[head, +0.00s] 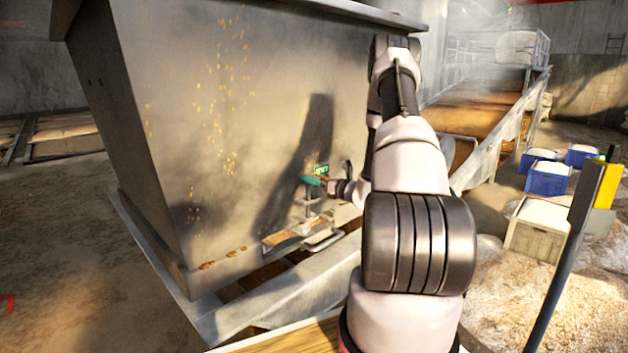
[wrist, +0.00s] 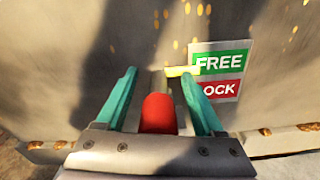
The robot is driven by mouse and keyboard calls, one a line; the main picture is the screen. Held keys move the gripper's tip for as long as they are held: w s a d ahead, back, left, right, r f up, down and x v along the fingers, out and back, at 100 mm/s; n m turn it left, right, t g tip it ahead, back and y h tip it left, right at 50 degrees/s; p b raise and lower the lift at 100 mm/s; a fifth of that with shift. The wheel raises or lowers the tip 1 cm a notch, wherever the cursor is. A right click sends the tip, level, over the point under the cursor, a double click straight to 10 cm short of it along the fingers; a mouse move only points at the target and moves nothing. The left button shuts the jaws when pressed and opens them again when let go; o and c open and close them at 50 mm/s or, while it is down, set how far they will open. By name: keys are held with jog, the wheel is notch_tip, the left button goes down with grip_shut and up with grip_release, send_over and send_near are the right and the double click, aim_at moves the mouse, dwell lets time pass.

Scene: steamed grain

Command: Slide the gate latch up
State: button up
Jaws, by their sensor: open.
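A red, rounded knob (wrist: 158,113), which looks like the latch's handle, stands between the two teal fingers of my gripper (wrist: 160,80) in the wrist view. The fingers are open on either side of it; I cannot tell if either one touches it. A small yellow piece (wrist: 181,71) shows by the right fingertip, pointing at the label. The label has a green FREE part (wrist: 221,62) above a red part reading "OCK" (wrist: 224,91), its first letter hidden. In the head view my gripper (head: 314,181) is at the metal bin's face, by the green label (head: 322,169); the knob cannot be made out there.
The large metal bin (head: 215,110) fills the left and middle. A bent handle (head: 323,243) and a ledge (head: 280,237) jut out below my gripper. Blue crates (head: 547,179) and a pale crate (head: 538,228) stand at right, near heaped grain (head: 505,290).

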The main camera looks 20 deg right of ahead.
jog(key=v, duration=1)
jog(key=shift+s, duration=0.35)
jog(key=shift+s+d, duration=0.1)
jog(key=shift+d, duration=0.1)
